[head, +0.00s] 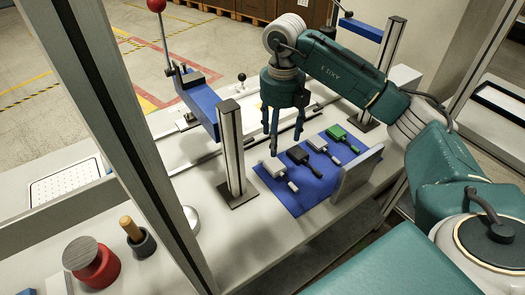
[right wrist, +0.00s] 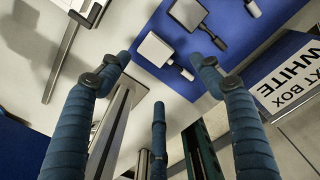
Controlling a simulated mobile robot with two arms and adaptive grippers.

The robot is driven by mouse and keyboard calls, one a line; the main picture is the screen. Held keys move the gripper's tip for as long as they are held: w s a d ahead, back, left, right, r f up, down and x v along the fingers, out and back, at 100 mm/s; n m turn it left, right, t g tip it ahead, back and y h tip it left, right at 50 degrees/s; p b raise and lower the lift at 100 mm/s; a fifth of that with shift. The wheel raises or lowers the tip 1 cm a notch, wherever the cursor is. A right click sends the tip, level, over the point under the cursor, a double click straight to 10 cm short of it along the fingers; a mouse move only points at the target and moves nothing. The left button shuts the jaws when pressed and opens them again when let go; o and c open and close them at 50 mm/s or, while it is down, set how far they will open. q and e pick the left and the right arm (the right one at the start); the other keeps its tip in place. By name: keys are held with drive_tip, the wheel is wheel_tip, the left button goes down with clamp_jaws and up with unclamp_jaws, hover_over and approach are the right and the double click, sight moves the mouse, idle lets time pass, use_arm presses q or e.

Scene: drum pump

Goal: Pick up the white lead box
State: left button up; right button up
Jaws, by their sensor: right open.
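Two pale boxes with short handles lie on a blue mat (head: 292,197) in the head view: a near pale box (head: 273,167) at the mat's left end and a far pale box (head: 318,142) further along. I cannot tell which is the white lead box. My right gripper (head: 272,143), open and empty, points down above the mat's left end, by the near pale box. In the right wrist view the near pale box (right wrist: 155,50) shows beyond and between the spread fingers (right wrist: 158,72), apart from them. My left gripper is not in view.
A black box (head: 297,155) lies between the pale ones, a green box (head: 338,132) at the far end. A sign reading "WHITE" (right wrist: 288,80) stands along the mat. A metal post (head: 231,148) with a blue bracket stands just left of the gripper.

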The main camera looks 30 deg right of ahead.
drive_tip(key=p, duration=0.1)
hover_over(276, 166)
drive_tip(key=f, duration=0.4)
drive_tip(key=shift+d+f, duration=0.25)
drive_tip(key=shift+f, duration=0.1)
drive_tip(key=shift+f+p, duration=0.3)
drive_tip(key=shift+f, duration=0.35)
drive_tip(key=f, duration=0.1)
drive_tip(key=f+p, duration=0.1)
drive_tip(key=f, duration=0.1)
drive_tip(key=shift+a+f, duration=0.2)
drive_tip(key=shift+f, duration=0.05)
drive_tip(key=shift+f+p, duration=0.3)
drive_tip(key=shift+f, duration=0.2)
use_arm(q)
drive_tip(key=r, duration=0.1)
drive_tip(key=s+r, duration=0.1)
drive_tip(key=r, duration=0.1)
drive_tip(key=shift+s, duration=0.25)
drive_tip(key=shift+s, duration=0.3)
use_arm(e)
drive_tip(key=c, duration=1.2)
